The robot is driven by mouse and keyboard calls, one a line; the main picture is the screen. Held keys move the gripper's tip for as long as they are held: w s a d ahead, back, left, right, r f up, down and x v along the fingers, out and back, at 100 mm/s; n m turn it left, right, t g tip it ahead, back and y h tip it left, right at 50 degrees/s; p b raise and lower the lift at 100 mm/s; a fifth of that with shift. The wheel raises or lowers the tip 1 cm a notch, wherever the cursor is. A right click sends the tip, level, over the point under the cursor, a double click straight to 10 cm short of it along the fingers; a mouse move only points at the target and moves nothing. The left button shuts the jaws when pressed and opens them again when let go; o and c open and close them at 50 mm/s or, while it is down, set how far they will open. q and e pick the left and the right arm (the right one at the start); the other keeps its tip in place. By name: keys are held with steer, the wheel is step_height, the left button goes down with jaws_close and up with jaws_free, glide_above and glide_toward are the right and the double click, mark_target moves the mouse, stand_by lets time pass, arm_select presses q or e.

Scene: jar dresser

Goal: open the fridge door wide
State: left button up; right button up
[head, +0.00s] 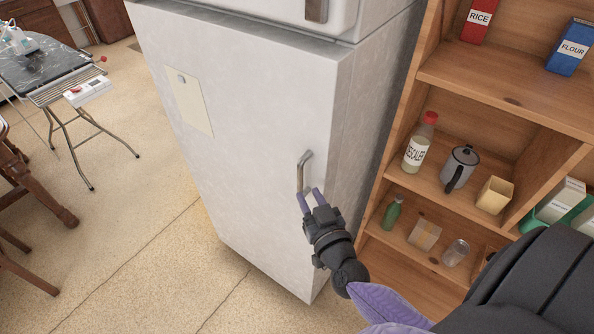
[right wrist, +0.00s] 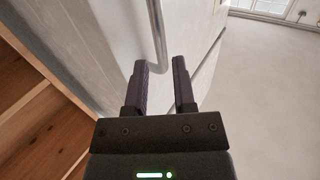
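The white fridge door (head: 235,110) is shut in the head view. Its metal handle (head: 302,172) stands near the door's right edge; the handle also shows in the right wrist view (right wrist: 157,35). My right gripper (head: 309,200) is at the lower end of the handle, with its two fingers apart. In the right wrist view my gripper (right wrist: 160,70) is open, and the handle bar lies just past the fingertips, in line with the gap between them. I cannot tell whether a finger touches it. My left gripper is not in view.
A wooden shelf unit (head: 495,85) with bottles, a grey pot (head: 460,168) and boxes stands close to the fridge's right side. A folding table (head: 45,75) and wooden chair (head: 30,185) are at the left. The floor (head: 140,215) before the fridge is clear.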

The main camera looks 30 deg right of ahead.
mark_target(301, 181)
steer(key=w, duration=0.3)
steer(key=w+d, duration=0.1)
steer(key=w, duration=0.1)
steer(key=shift+w+b, duration=0.35)
steer(key=shift+w, duration=0.05)
jaws_close()
stand_by(1.0)
